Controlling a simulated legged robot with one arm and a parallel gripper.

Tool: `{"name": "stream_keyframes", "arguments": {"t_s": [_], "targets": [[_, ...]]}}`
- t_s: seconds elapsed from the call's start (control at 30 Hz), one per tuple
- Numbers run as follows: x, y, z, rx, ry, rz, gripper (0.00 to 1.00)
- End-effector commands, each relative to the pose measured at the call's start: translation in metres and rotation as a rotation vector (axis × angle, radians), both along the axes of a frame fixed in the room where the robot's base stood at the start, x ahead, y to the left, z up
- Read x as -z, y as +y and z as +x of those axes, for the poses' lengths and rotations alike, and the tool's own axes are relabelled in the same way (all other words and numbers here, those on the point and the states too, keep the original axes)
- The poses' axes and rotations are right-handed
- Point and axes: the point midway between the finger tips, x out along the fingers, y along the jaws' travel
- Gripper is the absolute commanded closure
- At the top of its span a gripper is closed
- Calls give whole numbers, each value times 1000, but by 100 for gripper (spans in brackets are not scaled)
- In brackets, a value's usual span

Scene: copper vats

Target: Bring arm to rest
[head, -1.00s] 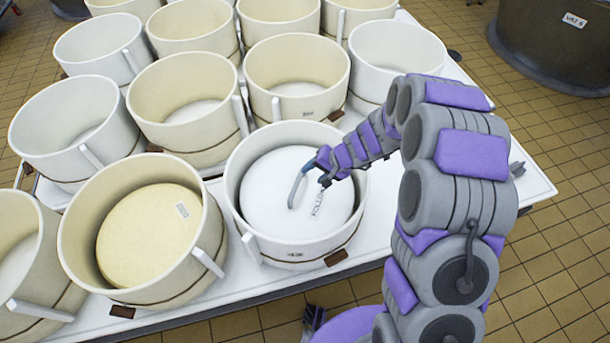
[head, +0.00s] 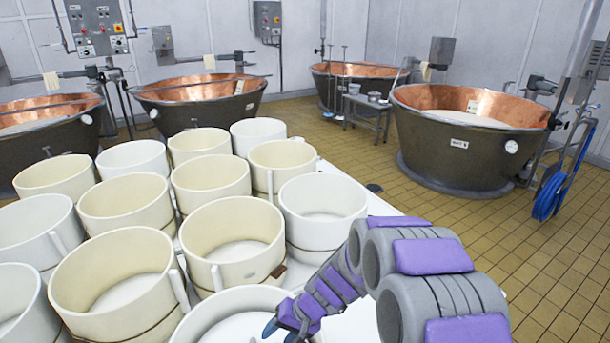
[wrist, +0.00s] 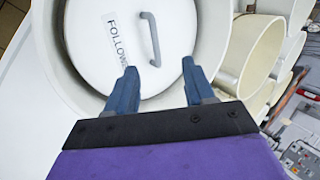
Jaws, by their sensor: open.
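My gripper (wrist: 156,82) is open in the wrist view, its two blue fingers apart with nothing between them. Below it is a white round lid (wrist: 180,30) with a grey handle (wrist: 151,40) and a label beginning "FOLLOW" (wrist: 118,38). The lid sits inside a white mould (wrist: 211,45). The handle is ahead of the fingertips and not between them. In the head view my gripper (head: 278,330) is at the bottom edge, over the front mould (head: 195,318); its fingertips are partly cut off there.
Several round moulds (head: 232,240) crowd the white table (head: 385,203) to the left of my arm. Copper vats (head: 450,150) stand behind on the tiled floor, with a blue hose (head: 548,195) at the right. The floor (head: 540,270) right of the table is clear.

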Motion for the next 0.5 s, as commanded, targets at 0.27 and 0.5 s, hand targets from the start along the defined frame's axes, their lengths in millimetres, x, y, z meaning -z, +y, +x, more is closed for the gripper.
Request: {"name": "stream_keyframes", "arguments": {"t_s": [0.27,0.5], "targets": [[-69,-33,-65,-91,16,-65,47],[-108,-72,-130,-136,49,-170,47]]}}
